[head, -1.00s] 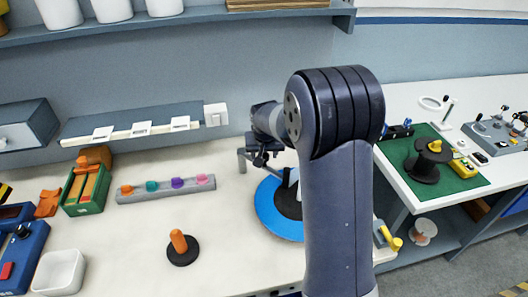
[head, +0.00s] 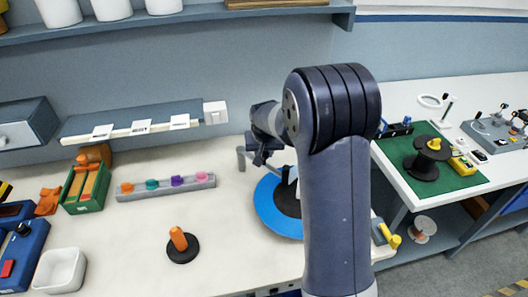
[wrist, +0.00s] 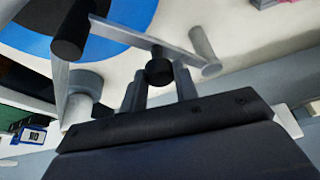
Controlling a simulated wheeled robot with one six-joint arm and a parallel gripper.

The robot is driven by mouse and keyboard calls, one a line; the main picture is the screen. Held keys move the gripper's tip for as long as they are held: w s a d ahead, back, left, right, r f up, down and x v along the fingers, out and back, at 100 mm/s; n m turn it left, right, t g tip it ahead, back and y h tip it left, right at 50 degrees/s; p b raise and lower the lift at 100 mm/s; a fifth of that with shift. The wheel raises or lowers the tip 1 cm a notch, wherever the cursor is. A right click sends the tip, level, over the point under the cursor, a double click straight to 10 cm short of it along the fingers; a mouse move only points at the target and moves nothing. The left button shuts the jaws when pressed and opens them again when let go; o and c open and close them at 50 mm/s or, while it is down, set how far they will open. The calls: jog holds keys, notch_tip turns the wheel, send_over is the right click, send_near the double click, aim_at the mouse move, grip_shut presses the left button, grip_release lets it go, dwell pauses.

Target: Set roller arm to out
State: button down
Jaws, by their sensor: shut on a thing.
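The roller arm (wrist: 128,36) is a flat grey bar in the wrist view. A black cylinder (wrist: 70,30) stands at its left end and a grey cylinder (wrist: 206,45) at its right end. A black knob (wrist: 160,69) sits by the bar between the fingers of my gripper (wrist: 160,80), which is shut on it. In the head view my gripper (head: 260,156) is at the back of the bench, beside the blue disc (head: 268,213) with its black centre. My arm hides part of the disc, and the roller arm is hard to make out there.
A rail with coloured knobs (head: 166,187) and an orange peg on a black base (head: 181,244) are to the left. A shelf (head: 140,127) overhangs the back. A green mat (head: 455,182) with a black spool is on the right bench.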

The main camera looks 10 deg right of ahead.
jog(key=shift+w+d, duration=0.1)
jog(key=shift+d, duration=0.05)
jog(key=w+d+n+g+y+b, duration=0.1)
jog(key=w+d+n+y+b, duration=0.1)
jog(key=w+n, duration=0.6)
jog(key=shift+w+d+n+y+b, duration=0.2)
jog(key=shift+d+n+y+b, duration=0.15)
jog(key=shift+d+n+y, duration=0.75)
jog(key=shift+d+r+n, duration=0.1)
jog(key=shift+n, duration=0.2)
jog(key=c, duration=1.1)
grip_release()
jog(key=b+v, duration=0.1)
jog(key=v, duration=0.9)
jog(key=shift+r, duration=0.4)
